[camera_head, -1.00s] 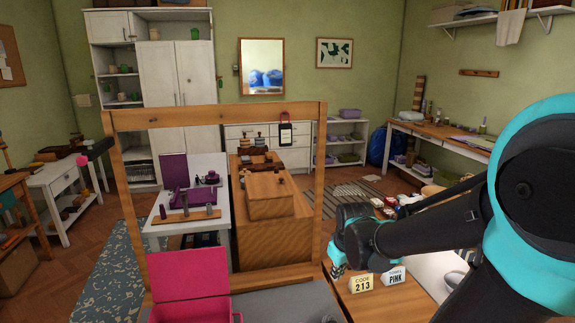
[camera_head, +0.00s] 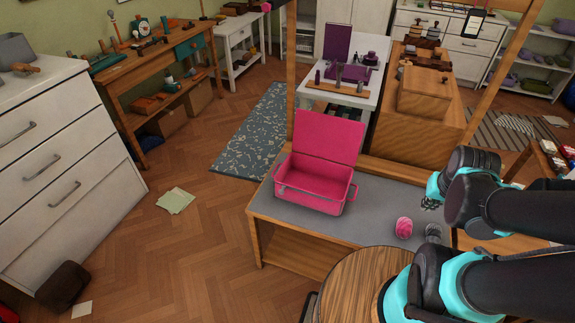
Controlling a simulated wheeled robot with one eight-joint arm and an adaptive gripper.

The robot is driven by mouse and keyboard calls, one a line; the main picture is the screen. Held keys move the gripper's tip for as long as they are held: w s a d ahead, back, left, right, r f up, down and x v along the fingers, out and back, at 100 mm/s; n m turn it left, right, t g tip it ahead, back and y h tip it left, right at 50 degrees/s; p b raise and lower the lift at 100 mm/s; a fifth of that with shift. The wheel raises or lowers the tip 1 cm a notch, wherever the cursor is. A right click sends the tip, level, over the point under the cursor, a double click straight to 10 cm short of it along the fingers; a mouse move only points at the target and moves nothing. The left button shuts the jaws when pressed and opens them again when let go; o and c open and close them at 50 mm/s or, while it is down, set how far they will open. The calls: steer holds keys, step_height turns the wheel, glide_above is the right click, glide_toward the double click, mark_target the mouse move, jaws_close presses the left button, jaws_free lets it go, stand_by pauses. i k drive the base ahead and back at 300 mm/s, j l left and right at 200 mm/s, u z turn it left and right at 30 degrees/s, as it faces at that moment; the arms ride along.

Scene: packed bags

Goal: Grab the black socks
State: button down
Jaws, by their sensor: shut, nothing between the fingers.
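A dark grey striped roll (camera_head: 433,232), which looks like rolled socks, lies on the grey-topped bench (camera_head: 376,208) at the lower right; I cannot tell for sure that it is the black socks. A pink roll (camera_head: 403,228) lies just left of it. My gripper (camera_head: 430,204) is shut and empty, a little beyond and above the rolls in the picture, and does not appear to touch them. My arm crosses the right side and hides part of the bench there.
An open pink case (camera_head: 318,185) with its lid up stands on the bench, left of the rolls. A round wooden top (camera_head: 350,285) is nearest me. A white drawer unit (camera_head: 65,170) stands at left. Papers (camera_head: 176,200) lie on otherwise clear floor between.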

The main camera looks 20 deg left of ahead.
mark_target(433, 232)
steer(key=u, duration=0.85)
steer(key=z, duration=1.35)
steer(key=k+j+z, duration=0.1)
steer(key=z, duration=0.3)
steer(key=k+z, duration=0.4)
steer(key=k+l+z, duration=0.1)
steer(key=z, duration=0.3)
